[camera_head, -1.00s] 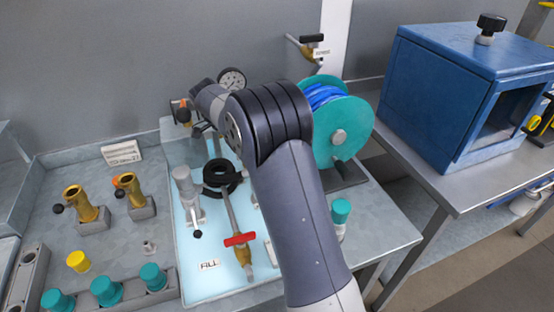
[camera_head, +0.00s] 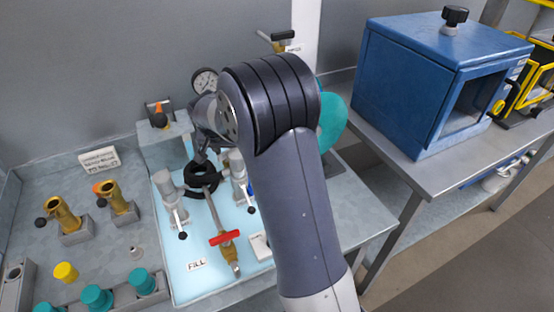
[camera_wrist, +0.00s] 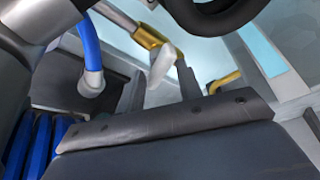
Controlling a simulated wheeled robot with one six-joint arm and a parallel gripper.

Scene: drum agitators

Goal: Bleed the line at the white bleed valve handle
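The white bleed valve handle (camera_wrist: 162,64) shows in the wrist view, standing out from a brass valve body (camera_wrist: 148,37) on a pipe. My gripper (camera_wrist: 161,82) is in the wrist view with its two dark fingers apart. The white handle appears between or just beyond the fingertips, with a gap visible on each side; I cannot tell its exact depth. In the head view, my arm covers the white handle and most of the gripper.
A black ring (camera_head: 202,181) and a red-handled valve (camera_head: 224,237) by the FILL label lie on the lit tray. A blue hose (camera_wrist: 89,45) passes left of my fingers. A teal reel (camera_head: 333,117) stands behind my arm. A blue cabinet (camera_head: 410,85) is at right.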

